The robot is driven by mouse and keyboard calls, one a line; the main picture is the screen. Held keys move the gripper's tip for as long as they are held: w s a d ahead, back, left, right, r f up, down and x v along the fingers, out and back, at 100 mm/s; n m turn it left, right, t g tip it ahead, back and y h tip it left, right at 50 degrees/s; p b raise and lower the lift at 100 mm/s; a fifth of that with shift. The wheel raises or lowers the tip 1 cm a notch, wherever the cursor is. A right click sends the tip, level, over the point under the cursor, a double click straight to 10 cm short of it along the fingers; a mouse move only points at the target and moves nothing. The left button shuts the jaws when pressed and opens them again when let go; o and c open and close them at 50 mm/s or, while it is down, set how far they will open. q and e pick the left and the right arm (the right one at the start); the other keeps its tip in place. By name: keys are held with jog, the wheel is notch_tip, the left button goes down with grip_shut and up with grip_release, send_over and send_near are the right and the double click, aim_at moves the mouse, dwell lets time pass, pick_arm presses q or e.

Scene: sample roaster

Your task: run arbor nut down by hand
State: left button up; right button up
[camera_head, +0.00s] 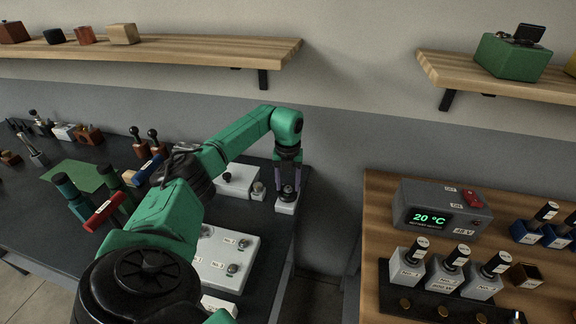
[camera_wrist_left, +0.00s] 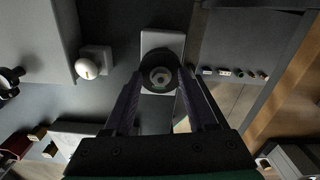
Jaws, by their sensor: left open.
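My left gripper (camera_head: 288,186) points down at the right end of the dark bench. Its two fingers are apart, one on each side of a dark round knob-like part (camera_wrist_left: 160,80) with a pale ring and centre, which I take to be the arbor nut. In the wrist view the left gripper (camera_wrist_left: 163,84) frames this part from above; whether the fingers touch it I cannot tell. The part stands on a small white block (camera_head: 286,207), also seen in the wrist view (camera_wrist_left: 162,42). My right gripper is in neither view.
A white plate with labelled fittings (camera_head: 223,262) lies nearer on the bench. A white box (camera_head: 236,182) and a small block with a round knob (camera_wrist_left: 90,67) stand left of the gripper. A gap separates the bench from a wooden table (camera_head: 385,200) with a temperature display box (camera_head: 440,208).

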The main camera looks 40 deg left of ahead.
pick_arm(q)
jog(key=shift+s+d+r, duration=0.1)
jog(key=shift+d, duration=0.05)
jog(key=shift+c, duration=0.7)
jog(key=shift+r, duration=0.1)
grip_shut()
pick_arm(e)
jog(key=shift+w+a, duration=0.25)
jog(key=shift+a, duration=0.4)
